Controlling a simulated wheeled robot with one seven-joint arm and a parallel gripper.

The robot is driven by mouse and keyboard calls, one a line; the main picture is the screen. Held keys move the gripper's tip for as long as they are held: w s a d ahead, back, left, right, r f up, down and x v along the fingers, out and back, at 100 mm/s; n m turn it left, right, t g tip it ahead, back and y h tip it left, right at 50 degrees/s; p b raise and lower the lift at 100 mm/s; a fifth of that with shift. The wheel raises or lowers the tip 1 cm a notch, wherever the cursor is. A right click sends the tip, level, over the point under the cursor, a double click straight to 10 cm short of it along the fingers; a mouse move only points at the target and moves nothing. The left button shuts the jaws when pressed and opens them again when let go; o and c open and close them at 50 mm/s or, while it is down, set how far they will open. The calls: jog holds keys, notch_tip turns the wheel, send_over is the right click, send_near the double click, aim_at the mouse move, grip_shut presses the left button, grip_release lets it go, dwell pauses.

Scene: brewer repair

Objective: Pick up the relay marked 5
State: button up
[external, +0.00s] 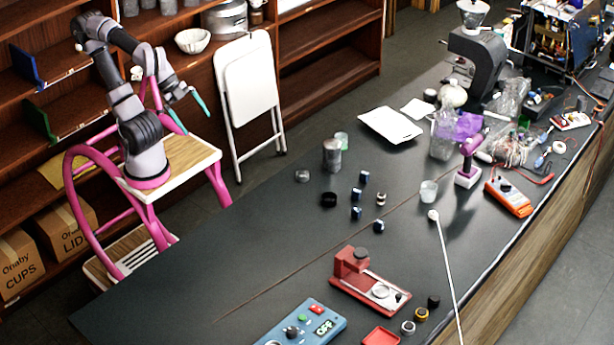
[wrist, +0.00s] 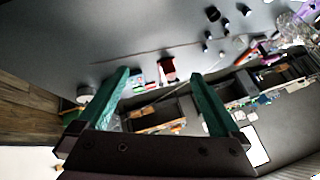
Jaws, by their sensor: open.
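Several small dark blocks with blue and white faces, which look like relays, stand apart on the dark table. In the external view they are a far block (external: 364,177), one nearer (external: 356,194), another (external: 356,213) and a near one (external: 378,226). Their markings are too small to read, so I cannot tell which is 5. In the wrist view small dark blocks (wrist: 208,35) show tiny at the upper right. My gripper (external: 196,123) is open and empty, with teal fingers, well left of the table and far from the blocks. Its fingers also frame the wrist view (wrist: 160,75).
A dark ring (external: 328,199), a metal can (external: 332,155) and a small pale cylinder (external: 381,198) stand near the blocks. A red device (external: 368,284) and a blue meter (external: 305,325) lie at the front. A white folding chair (external: 247,90) leans on the shelves. The table's left part is clear.

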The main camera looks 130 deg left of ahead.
jog(key=shift+s+d+f+m, duration=0.2)
jog(key=shift+s+m, duration=0.05)
jog(key=shift+s, duration=0.1)
jog(key=shift+s+d+f+m, duration=0.15)
jog(key=shift+s+m, duration=0.1)
jog(key=shift+s, duration=0.1)
jog(key=c, duration=0.4)
jog(key=shift+c, duration=0.2)
